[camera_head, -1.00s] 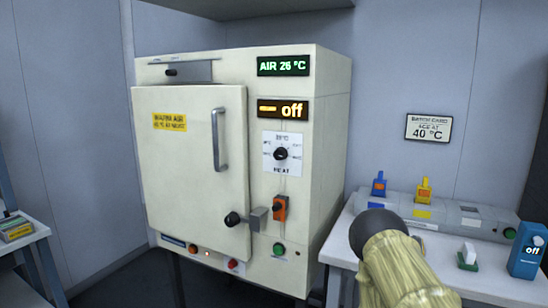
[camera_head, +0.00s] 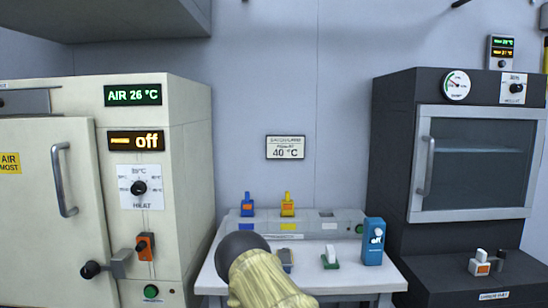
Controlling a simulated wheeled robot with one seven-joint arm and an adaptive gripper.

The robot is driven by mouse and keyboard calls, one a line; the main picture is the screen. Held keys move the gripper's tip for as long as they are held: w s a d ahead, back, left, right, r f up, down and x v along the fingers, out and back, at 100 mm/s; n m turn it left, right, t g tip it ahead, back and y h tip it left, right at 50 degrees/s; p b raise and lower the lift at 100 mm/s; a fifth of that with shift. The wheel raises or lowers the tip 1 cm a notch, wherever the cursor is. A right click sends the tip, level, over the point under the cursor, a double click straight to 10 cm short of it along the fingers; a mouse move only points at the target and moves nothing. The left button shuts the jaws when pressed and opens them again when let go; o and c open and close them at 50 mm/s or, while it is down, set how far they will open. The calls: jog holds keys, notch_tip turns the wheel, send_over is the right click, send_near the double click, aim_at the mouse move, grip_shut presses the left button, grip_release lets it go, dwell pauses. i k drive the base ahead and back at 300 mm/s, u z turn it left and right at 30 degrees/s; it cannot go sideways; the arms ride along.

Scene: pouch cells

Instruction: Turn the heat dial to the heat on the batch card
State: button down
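The heat dial (camera_head: 138,187) is a black knob on a white plate marked HEAT, on the front of the cream oven (camera_head: 188,150) at the left. Small temperature marks surround it; its exact pointer setting is too small to read. The batch card (camera_head: 285,147) hangs on the back wall and reads 40 °C. The oven's displays read AIR 26 °C (camera_head: 132,95) and off (camera_head: 136,141). A yellowish sleeve-like arm part of mine with a dark round end shows at the bottom middle, right of the oven. My gripper's fingers are not visible.
A white table (camera_head: 215,281) holds a grey rack (camera_head: 300,226) with blue and yellow tools, and a blue box (camera_head: 374,241). A dark oven (camera_head: 400,150) with its own heat dial (camera_head: 515,87) stands at the right. The oven door handle (camera_head: 64,180) sticks out.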

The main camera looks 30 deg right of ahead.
aim_at(139, 187)
jog(key=z, duration=1.05)
jog(key=k, duration=0.85)
jog(key=u, duration=1.15)
jog(key=i, duration=0.5)
jog(key=u, duration=0.05)
